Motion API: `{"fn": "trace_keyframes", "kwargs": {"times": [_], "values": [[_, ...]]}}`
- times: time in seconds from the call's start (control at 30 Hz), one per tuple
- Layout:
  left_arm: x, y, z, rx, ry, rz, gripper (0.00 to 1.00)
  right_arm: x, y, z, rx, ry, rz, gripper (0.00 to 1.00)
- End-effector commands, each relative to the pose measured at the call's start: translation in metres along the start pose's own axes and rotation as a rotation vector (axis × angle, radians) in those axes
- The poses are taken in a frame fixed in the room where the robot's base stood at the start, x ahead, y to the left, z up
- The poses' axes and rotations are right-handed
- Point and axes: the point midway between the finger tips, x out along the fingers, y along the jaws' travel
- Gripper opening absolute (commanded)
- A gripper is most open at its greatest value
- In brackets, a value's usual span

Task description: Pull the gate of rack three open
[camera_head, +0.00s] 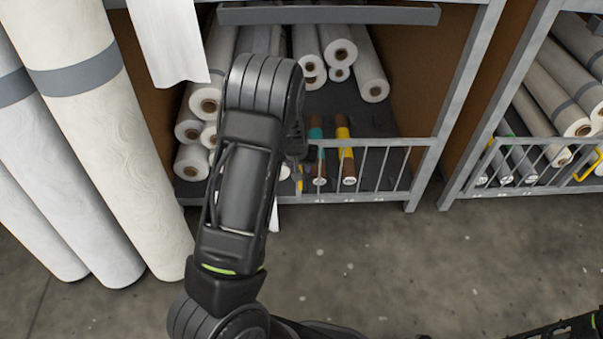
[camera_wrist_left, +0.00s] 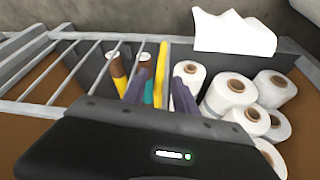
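The gate (camera_head: 392,143) is a grey barred panel across the lower front of the middle rack, upright along the front edge; my left arm hides its left part. The wrist view also shows its bars (camera_wrist_left: 60,65). No rack number is legible to me. My left gripper (camera_head: 298,172) is at the gate, partly hidden by my arm. In the left wrist view its two dark fingers (camera_wrist_left: 158,88) are apart, with a yellow handle bar (camera_wrist_left: 163,62) appearing between them and gaps at its sides. My right gripper is out of view.
White rolls (camera_head: 340,52) and brown rolls with teal and yellow bands (camera_head: 345,150) lie inside the rack. Tall wrapped rolls (camera_head: 105,120) stand at left. Another rack at right has a gate with a yellow handle (camera_head: 588,165). The concrete floor (camera_head: 390,265) in front is clear.

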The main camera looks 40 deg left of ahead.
Motion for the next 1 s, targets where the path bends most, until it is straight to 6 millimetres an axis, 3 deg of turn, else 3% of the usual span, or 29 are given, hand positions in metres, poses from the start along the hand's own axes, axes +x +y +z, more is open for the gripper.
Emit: {"fn": "trace_keyframes", "kwargs": {"times": [0.43, 0.83, 1.0], "values": [[0.065, -0.001, 0.001, 0.001, 0.0, -0.001, 0.34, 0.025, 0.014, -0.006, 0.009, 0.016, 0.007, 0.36], [0.072, 0.0, 0.0, 0.001, 0.0, 0.0, 0.34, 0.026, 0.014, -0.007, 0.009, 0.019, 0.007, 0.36], [0.072, 0.0, 0.0, 0.001, 0.0, 0.0, 0.2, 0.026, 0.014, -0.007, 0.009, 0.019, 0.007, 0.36]]}}
